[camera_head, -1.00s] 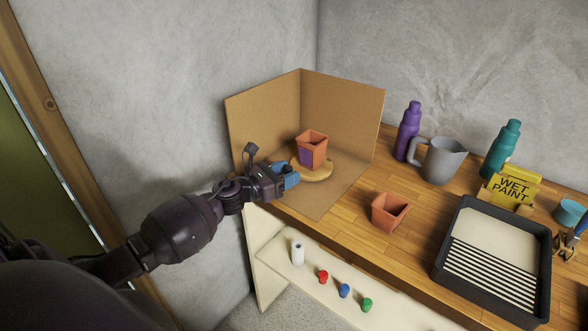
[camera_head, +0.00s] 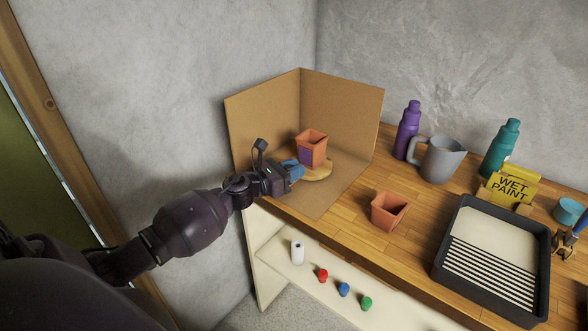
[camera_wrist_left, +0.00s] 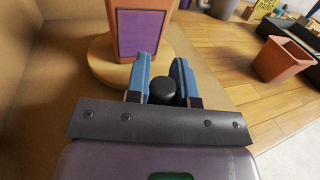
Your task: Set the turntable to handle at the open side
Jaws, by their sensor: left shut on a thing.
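The turntable (camera_head: 321,173) is a round wooden disc inside a cardboard corner screen (camera_head: 340,110). A terracotta pot (camera_head: 313,145) with a purple panel on one side stands upright on it. In the left wrist view the turntable's rim (camera_wrist_left: 102,68) lies just beyond my fingers, and the purple panel (camera_wrist_left: 140,33) faces the camera. My left gripper (camera_head: 298,169) has blue fingers and is at the disc's near-left edge. In the left wrist view it is shut on a black knob-like handle (camera_wrist_left: 163,91). The handle's join to the disc is hidden. My right gripper is not in view.
A second terracotta pot (camera_head: 389,211) stands on the bench outside the screen. A shelf below holds small items.

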